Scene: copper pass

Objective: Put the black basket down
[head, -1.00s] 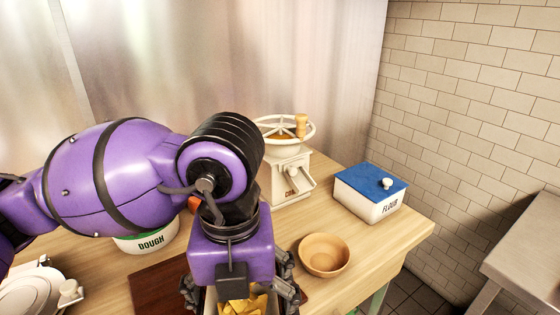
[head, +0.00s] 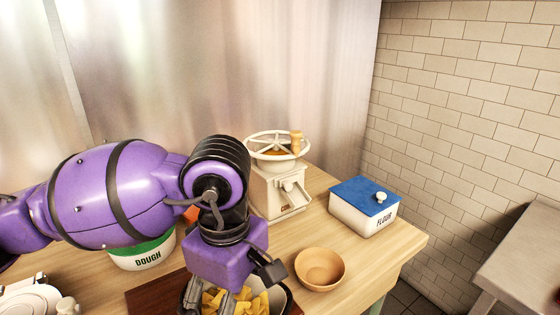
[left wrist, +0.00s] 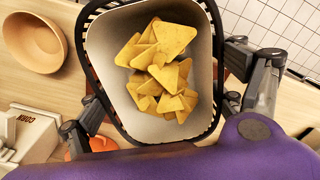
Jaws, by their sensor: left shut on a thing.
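The black basket (left wrist: 209,30) fills the middle of the left wrist view. It has a pale lining and holds several yellow tortilla chips (left wrist: 160,70). In the head view the basket (head: 287,290) is at the bottom, partly hidden by my purple left wrist, over a dark brown board (head: 150,296). My left gripper (left wrist: 165,115) has a finger on each side of the basket and is shut on it. I cannot tell whether the basket's bottom touches the board. My right gripper is not in view.
A wooden bowl (head: 320,268) stands close to the right of the basket. Behind are a cream corn mill (head: 280,190) and a flour box (head: 363,212) with a blue lid. A dough tub (head: 145,258) and white plates (head: 25,300) are at the left.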

